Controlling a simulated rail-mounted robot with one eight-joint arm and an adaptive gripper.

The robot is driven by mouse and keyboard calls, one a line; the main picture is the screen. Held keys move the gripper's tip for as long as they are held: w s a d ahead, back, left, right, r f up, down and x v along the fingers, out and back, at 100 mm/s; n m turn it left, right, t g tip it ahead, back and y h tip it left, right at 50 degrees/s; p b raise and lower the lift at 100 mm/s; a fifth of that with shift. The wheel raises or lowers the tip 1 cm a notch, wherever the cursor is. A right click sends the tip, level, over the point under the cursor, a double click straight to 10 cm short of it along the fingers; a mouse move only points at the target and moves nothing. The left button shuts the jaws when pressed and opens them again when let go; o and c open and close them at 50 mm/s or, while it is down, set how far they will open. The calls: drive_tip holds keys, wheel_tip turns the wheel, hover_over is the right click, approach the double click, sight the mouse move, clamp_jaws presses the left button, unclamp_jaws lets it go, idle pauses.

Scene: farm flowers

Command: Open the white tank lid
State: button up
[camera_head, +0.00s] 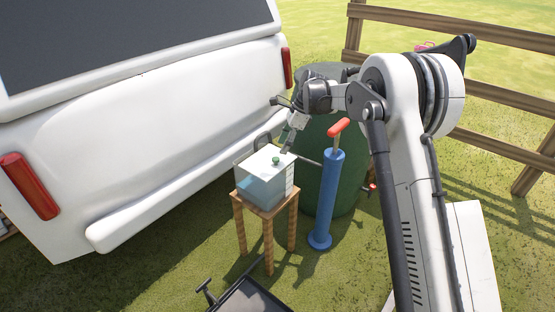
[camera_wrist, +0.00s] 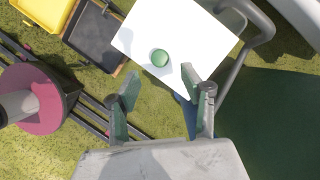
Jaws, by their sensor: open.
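The white tank lid (camera_head: 268,158) lies flat on top of a translucent tank (camera_head: 263,188) on a small wooden stool (camera_head: 269,220). A green knob (camera_head: 276,161) sits on the lid. My gripper (camera_head: 287,149) is above the tank's back right side. In the wrist view my gripper (camera_wrist: 153,88) is open and empty, its two fingers spread below the knob in the picture. The fingers look apart from the knob.
A blue pump (camera_head: 325,195) with a red handle stands right of the stool. A dark green barrel (camera_head: 350,185) is behind it. A white vehicle (camera_head: 150,110) is close on the left. A black tray (camera_head: 250,296) lies in front.

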sight(276, 158)
drive_tip(key=b+x, duration=0.1)
drive_tip(key=x, duration=0.5)
clamp_jaws()
idle(0.3)
